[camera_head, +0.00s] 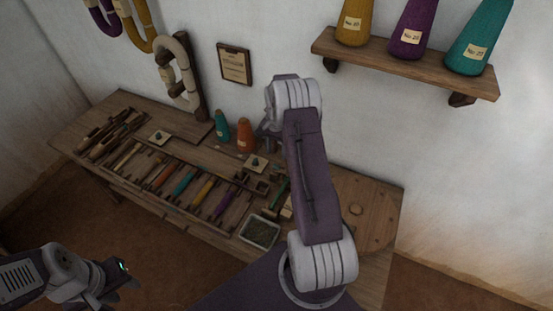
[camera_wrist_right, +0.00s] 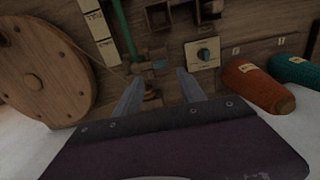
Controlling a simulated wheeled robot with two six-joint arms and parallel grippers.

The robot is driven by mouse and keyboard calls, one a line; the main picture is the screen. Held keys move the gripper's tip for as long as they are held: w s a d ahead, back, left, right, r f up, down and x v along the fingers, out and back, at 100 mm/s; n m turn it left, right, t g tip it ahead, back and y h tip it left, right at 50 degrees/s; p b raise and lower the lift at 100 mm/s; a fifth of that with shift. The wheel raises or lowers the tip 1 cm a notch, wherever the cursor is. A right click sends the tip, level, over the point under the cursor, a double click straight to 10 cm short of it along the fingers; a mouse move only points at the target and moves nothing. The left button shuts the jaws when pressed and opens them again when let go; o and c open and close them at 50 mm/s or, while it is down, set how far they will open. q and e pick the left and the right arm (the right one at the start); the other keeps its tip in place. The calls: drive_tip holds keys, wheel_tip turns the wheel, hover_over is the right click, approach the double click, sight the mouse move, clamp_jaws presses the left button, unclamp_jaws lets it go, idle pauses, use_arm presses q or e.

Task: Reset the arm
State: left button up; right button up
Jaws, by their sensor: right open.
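My right arm reaches up over the wooden workbench (camera_head: 375,205) in the head view. Its gripper is mostly hidden behind the wrist there. In the right wrist view the right gripper (camera_wrist_right: 160,92) is open, with two pale fingers apart and nothing between them. It is over the bench top, near small wooden parts and a square card with a teal knob (camera_wrist_right: 205,54). My left gripper (camera_head: 122,277) is low at the left of the head view, away from the bench, over the brown floor. Its fingers are dark and small, so its opening is unclear.
An orange cone (camera_head: 245,136) and a teal cone (camera_head: 221,126) stand at the bench's back. Coloured shuttles (camera_head: 184,182) lie in a rack, with a tray (camera_head: 260,232) nearby. A wall shelf (camera_head: 405,65) holds yarn cones. A round wooden disc (camera_wrist_right: 38,75) shows in the wrist view.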

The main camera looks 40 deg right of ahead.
drive_tip(key=shift+r, duration=0.6)
